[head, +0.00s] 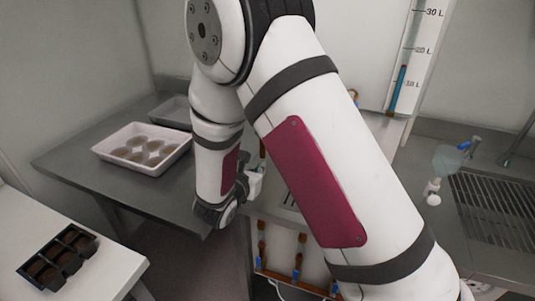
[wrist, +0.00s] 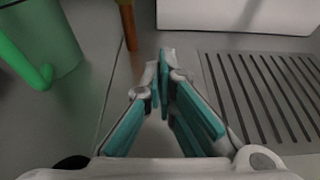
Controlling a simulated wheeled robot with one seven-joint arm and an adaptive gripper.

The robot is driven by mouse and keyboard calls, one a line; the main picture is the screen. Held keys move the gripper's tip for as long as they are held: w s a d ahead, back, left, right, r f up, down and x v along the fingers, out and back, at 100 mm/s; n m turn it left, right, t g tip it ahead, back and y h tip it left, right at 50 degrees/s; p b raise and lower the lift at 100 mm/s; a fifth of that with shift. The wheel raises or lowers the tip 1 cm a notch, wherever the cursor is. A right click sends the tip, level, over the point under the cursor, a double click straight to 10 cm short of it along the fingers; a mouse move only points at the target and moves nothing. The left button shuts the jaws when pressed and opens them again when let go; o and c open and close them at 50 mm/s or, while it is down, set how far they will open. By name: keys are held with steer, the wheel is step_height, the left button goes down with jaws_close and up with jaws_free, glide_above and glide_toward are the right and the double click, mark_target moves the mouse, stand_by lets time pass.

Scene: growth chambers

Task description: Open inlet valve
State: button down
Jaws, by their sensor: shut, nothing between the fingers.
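My gripper (wrist: 164,75) is shut and empty in the wrist view, its teal-padded fingers meeting over a grey metal surface. In the head view my gripper (head: 256,183) is small and partly hidden by my arm. Low in the head view, copper pipes carry small blue handles, one at the left (head: 258,263) and one in the middle (head: 297,274). I cannot tell which is the inlet valve. In the wrist view an orange-brown upright pipe (wrist: 128,25) stands beyond the fingers, to their left, apart from them.
A green vessel with a handle (wrist: 45,40) stands left of my fingers; a slotted drain (wrist: 265,95) lies right. A white tray of pots (head: 102,150) and a black tray (head: 32,267) stand on the left surfaces.

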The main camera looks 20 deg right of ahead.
steer(key=x, duration=1)
steer(key=shift+d, duration=0.1)
step_height(320, 180, up, 3)
steer(key=shift+s+f+p, duration=0.1)
steer(key=shift+s+p, duration=0.05)
steer(key=shift+p, duration=0.5)
steer(key=shift+r, duration=0.65)
